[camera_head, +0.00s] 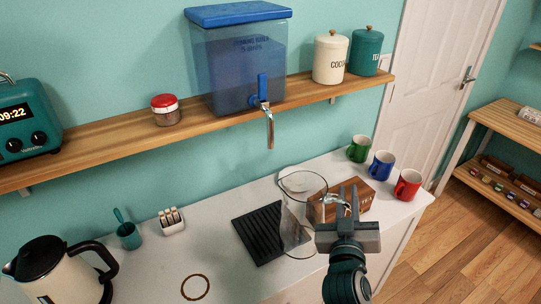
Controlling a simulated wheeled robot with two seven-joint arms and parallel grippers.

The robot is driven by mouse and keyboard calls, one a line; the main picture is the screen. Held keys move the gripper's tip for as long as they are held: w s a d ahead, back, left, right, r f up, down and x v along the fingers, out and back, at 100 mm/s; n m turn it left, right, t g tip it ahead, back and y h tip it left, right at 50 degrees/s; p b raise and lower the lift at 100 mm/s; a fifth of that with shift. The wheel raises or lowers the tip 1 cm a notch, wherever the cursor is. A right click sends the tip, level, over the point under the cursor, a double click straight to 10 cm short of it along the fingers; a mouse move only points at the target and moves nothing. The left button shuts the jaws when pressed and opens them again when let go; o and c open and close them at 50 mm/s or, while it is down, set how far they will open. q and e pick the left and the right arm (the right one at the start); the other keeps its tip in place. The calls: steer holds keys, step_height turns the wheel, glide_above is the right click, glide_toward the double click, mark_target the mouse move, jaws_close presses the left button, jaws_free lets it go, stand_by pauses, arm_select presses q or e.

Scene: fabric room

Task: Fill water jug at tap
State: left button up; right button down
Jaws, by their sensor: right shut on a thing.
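A clear glass jug (292,222) stands upright at the right side of the black ribbed mat (258,236) on the counter. I cannot tell whether its base touches the counter or is raised. My right gripper (345,202) is at the jug's right side, shut on its handle, which the fingers partly hide. The blue water dispenser (240,62) sits on the wall shelf, with its blue tap (262,92) and a metal piece (269,130) hanging down in front. In the picture the jug is below and right of the tap. No water stream shows. My left gripper is out of view.
A wooden box (362,194) is just behind my gripper. Green (359,149), blue (381,165) and red (408,184) mugs stand at the counter's right end. A kettle (58,272) is front left. The wooden shelf (205,122) overhangs the counter's back.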

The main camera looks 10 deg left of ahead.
steer(key=w+a+r+h+p, duration=0.1)
steer(key=w+a+r, duration=0.1)
steer(key=r, duration=0.3)
steer(key=shift+w+m, duration=0.4)
steer(key=shift+w, duration=0.2)
steer(key=shift+f, duration=0.1)
steer(key=shift+f, duration=2.85)
